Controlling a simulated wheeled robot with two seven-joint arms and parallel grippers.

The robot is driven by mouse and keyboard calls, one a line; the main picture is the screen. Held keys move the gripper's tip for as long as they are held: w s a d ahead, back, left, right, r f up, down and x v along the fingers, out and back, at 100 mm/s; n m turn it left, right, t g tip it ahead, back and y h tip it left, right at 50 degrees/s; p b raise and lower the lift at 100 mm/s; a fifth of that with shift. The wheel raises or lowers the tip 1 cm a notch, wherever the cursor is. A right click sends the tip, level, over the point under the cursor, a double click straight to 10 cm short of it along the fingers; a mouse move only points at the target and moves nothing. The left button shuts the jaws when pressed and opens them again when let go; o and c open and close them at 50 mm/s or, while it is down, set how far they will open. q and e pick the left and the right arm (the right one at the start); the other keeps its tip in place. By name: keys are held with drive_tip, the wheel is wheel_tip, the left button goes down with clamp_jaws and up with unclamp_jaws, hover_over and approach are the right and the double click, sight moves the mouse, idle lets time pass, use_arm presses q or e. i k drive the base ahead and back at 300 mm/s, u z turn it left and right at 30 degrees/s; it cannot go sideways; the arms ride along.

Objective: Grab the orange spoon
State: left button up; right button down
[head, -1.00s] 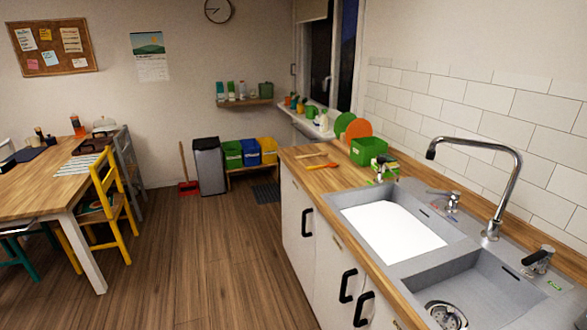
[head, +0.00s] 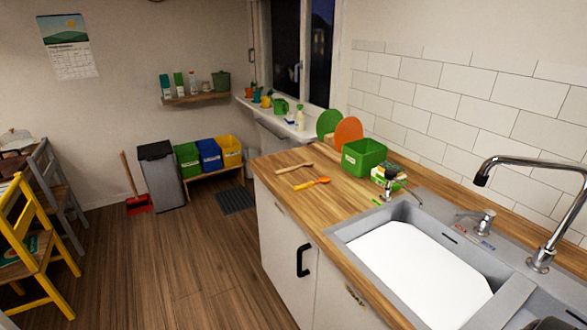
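An orange spoon (head: 311,184) lies flat on the wooden countertop, in front of the green box and near the counter's left part. A plain wooden spoon (head: 294,168) lies just behind it, apart from it. Neither of my grippers shows in the head view. Nothing covers the orange spoon.
The wooden countertop (head: 283,184) is clear around the spoons. A green box (head: 363,157) and a sponge holder (head: 388,176) stand to the right, with green and orange plates behind. The sink (head: 424,265) and its tap are at right. Open floor (head: 190,255) lies left of the cabinet.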

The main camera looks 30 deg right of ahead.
sight(324, 180)
drive_tip(key=i, duration=1)
drive_tip(key=z, duration=1.75)
